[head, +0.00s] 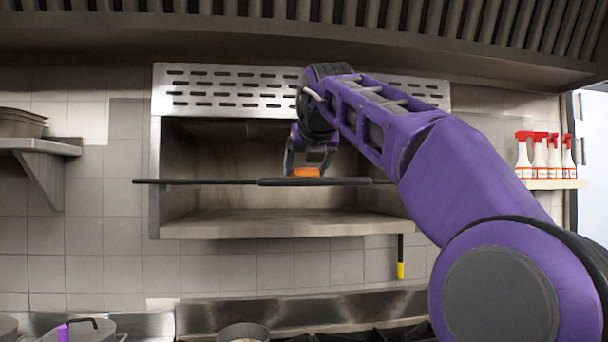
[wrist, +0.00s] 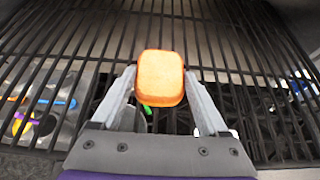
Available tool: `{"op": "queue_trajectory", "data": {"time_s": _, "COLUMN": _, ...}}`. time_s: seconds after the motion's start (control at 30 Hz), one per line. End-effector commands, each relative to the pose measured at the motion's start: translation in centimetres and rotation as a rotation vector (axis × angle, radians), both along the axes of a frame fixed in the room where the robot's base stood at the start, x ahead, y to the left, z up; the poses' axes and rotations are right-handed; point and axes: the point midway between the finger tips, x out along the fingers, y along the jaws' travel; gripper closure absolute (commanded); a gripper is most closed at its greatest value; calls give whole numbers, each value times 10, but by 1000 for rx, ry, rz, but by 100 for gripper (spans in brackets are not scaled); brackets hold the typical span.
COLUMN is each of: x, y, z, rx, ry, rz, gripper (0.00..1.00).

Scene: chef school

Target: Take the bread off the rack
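The bread (wrist: 160,78) is a small orange-brown block with rounded corners. It sits on the dark bars of the rack (wrist: 60,75) in the wrist view. In the head view the bread (head: 306,172) shows just above the front rod of the rack (head: 215,182). My gripper (wrist: 160,74) points down over the bread, with one finger on each side of it. The fingers stand apart, very close to its sides; firm contact cannot be made out. In the head view my gripper (head: 307,168) is inside the oven opening.
The rack spans a metal oven (head: 300,223) with a slotted panel (head: 230,92) above. A range hood (head: 250,35) overhangs it. Spray bottles (head: 540,155) stand on a right shelf, pans (head: 22,122) on a left one. A pot (head: 243,332) stands below.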

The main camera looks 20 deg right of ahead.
Motion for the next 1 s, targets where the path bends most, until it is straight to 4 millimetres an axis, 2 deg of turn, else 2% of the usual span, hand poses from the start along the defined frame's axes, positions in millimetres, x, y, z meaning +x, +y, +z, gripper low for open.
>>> {"op": "queue_trajectory", "data": {"time_s": 0.03, "x": 0, "y": 0, "z": 0, "rx": 0, "ry": 0, "rz": 0, "gripper": 36}}
{"op": "queue_trajectory", "data": {"time_s": 0.27, "x": 0, "y": 0, "z": 0, "rx": 0, "ry": 0, "rz": 0, "gripper": 76}}
{"op": "queue_trajectory", "data": {"time_s": 0.63, "x": 0, "y": 0, "z": 4, "rx": 0, "ry": -1, "rz": 1, "gripper": 77}}
{"op": "queue_trajectory", "data": {"time_s": 1.0, "x": 0, "y": 1, "z": 28, "rx": 0, "ry": -3, "rz": 4, "gripper": 77}}
